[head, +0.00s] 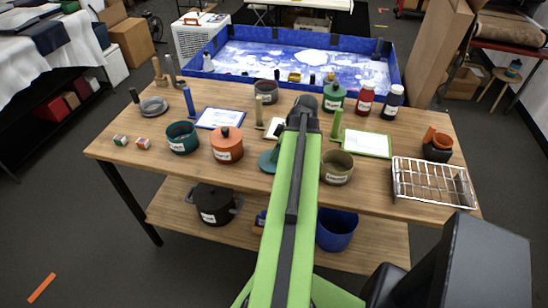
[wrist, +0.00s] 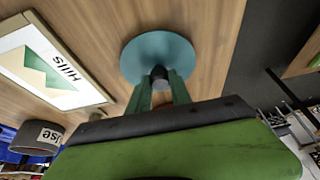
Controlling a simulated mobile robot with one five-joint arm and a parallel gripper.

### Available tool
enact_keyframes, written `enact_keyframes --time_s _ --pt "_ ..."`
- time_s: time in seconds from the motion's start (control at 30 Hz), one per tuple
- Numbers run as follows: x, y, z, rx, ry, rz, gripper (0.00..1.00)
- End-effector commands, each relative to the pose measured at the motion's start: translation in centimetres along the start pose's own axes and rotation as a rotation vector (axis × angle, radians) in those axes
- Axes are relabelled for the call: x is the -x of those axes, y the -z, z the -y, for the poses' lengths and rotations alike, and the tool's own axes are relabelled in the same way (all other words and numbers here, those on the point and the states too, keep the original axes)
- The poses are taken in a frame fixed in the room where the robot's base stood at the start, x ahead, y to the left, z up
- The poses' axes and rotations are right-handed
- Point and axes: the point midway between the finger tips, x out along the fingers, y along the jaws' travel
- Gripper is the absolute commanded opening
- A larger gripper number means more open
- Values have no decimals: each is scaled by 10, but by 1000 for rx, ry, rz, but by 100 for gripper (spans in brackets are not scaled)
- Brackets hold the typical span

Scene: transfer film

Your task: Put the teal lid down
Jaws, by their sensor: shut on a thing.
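The teal lid (wrist: 150,50) is a flat round disc with a dark knob (wrist: 159,74). In the wrist view my gripper (wrist: 159,84) has its two green fingers shut on that knob. In the head view the lid (head: 267,160) shows at the left of my green arm, over the middle front of the wooden table (head: 130,152); the arm hides its right part and my fingers. It looks tilted there. I cannot tell whether it touches the table. An open teal pot (head: 183,139) stands to the left, beyond a lidded orange pot (head: 227,147).
An open olive pot (head: 337,168) stands close right of my arm, and a wire rack (head: 432,184) farther right. A framed card (head: 366,144) lies behind the olive pot. Green, red and dark jars stand at the back right. Bare wood shows at the left front.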

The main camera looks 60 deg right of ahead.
Motion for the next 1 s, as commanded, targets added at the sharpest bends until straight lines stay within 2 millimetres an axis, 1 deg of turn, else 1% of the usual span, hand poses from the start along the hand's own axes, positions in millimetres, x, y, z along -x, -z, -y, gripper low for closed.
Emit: enact_keyframes --time_s 0.03,0.2,0.37,0.4,0.57,0.87,1.0 --pt "-11 -4 0 1 0 0 0" --pt "-7 1 2 6 3 0 0" --pt "-12 0 2 8 3 0 0" --pt "-12 0 2 8 3 0 26" --pt "-10 0 2 7 3 0 47" --pt "-10 0 2 7 3 0 47" --pt "-1 2 2 6 3 0 47"
